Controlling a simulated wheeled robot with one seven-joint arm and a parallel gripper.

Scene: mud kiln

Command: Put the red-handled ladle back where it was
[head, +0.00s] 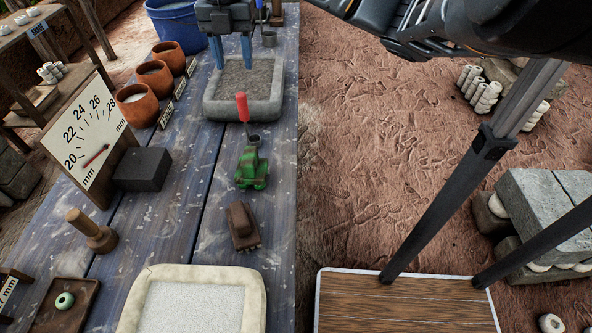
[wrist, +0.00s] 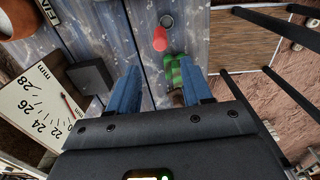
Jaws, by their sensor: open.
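The red-handled ladle (head: 242,107) is on the blue plank table, just in front of the grey stone tray; its handle points up and its small dark cup is low, beside a green object (head: 251,170). The ladle's red handle also shows in the wrist view (wrist: 159,40), beyond my fingertips. My gripper (head: 232,60) is open and empty, its blue fingers above the tray in the head view. In the wrist view the fingers (wrist: 160,90) stand wide apart, with the green object near the right one. I cannot tell what the ladle rests on.
The grey stone tray (head: 210,107) holds grit. Clay pots (head: 137,105), a dial board (head: 87,135) and a black block (head: 142,170) stand on the left. A brown brush-like block (head: 243,228) and a pale-rimmed tray (head: 140,300) are nearer. Planks between them are clear.

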